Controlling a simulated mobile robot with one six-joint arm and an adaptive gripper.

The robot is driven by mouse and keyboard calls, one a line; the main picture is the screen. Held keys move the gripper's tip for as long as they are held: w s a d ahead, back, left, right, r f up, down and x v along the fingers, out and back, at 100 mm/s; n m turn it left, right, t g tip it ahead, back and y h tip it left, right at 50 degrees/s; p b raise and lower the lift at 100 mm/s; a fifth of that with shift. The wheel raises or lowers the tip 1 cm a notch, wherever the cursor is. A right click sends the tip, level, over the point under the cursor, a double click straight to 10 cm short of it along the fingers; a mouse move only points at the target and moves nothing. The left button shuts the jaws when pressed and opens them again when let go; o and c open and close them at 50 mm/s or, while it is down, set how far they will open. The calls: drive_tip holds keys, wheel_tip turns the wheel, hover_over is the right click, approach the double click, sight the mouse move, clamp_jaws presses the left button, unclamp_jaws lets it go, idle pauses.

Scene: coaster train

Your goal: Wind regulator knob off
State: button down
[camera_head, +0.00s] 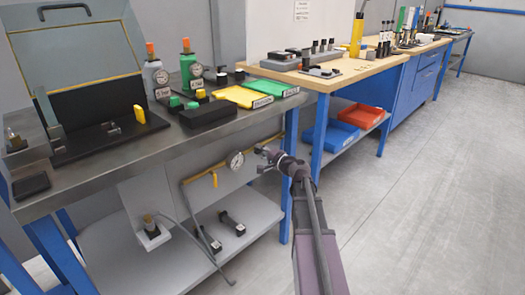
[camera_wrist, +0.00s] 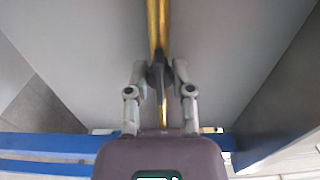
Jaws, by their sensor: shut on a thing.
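My gripper (camera_head: 268,157) is at the right end of the brass pipe (camera_head: 202,172) below the steel bench. In the wrist view my gripper (camera_wrist: 160,72) has its two fingers closed on a small dark knob (camera_wrist: 157,78), which sits on the brass pipe (camera_wrist: 157,25). I take this to be the regulator knob. The fingers hide most of it, and its turn position cannot be told. A round white gauge (camera_head: 236,160) is on the pipe just left of my gripper. A yellow valve handle (camera_head: 214,179) is further left.
The steel bench (camera_head: 150,150) overhangs the pipe. A blue bench leg (camera_head: 290,150) stands close to the right of my gripper. A lower shelf (camera_head: 180,255) holds dark fittings (camera_head: 232,223). The floor (camera_head: 430,200) on the right is clear.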

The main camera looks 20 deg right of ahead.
drive_tip(key=shift+c, duration=2.4)
unclamp_jaws()
drive_tip(key=shift+s+d, duration=0.1)
drive_tip(key=shift+s, duration=0.15)
drive_tip(key=v, duration=1.1)
drive_tip(key=shift+s, duration=0.2)
